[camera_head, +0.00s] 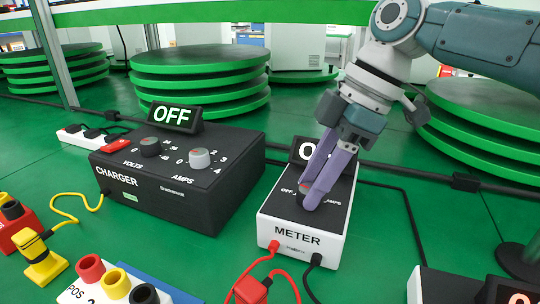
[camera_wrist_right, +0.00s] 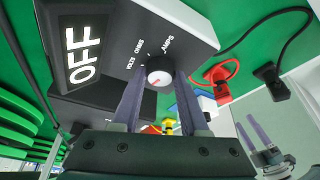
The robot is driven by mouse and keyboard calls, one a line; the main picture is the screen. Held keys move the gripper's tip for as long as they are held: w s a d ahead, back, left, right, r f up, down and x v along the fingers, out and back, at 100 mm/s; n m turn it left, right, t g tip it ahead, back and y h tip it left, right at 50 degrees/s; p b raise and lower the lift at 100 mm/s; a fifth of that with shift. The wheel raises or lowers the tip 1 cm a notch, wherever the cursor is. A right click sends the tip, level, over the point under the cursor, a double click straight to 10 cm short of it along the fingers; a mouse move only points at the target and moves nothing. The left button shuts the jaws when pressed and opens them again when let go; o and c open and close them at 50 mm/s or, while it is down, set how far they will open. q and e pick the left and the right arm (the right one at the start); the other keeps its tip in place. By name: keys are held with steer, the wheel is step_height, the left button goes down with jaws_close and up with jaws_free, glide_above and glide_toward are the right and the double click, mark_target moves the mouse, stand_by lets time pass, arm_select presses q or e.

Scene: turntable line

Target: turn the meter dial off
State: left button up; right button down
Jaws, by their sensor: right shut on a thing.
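The meter (camera_head: 290,240) is a white box with a black top, standing on the green surface. Its round dial (camera_wrist_right: 159,72) is pale with a red mark and sits among printed labels, with OFF and AMPS legible. The meter's tilted sign (camera_wrist_right: 84,52) reads OFF in the right wrist view; in the head view my arm partly hides it. My right gripper (camera_head: 313,188) reaches down from above, its purple fingers shut on the dial, one on each side. My left gripper (camera_wrist_right: 250,124) shows only in the right wrist view, its fingers apart and empty.
A black charger (camera_head: 172,203) with two knobs and its own OFF sign (camera_head: 175,115) stands left of the meter. Red and black leads (camera_head: 262,272) run from the meter's front. Coloured posts (camera_head: 100,280) stand at front left. Stacked green turntables (camera_head: 200,75) stand behind.

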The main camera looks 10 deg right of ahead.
steer(key=shift+c, duration=2.2)
jaws_free()
steer(key=p+v, duration=0.2)
steer(key=v, duration=0.8)
steer(key=shift+a, duration=0.1)
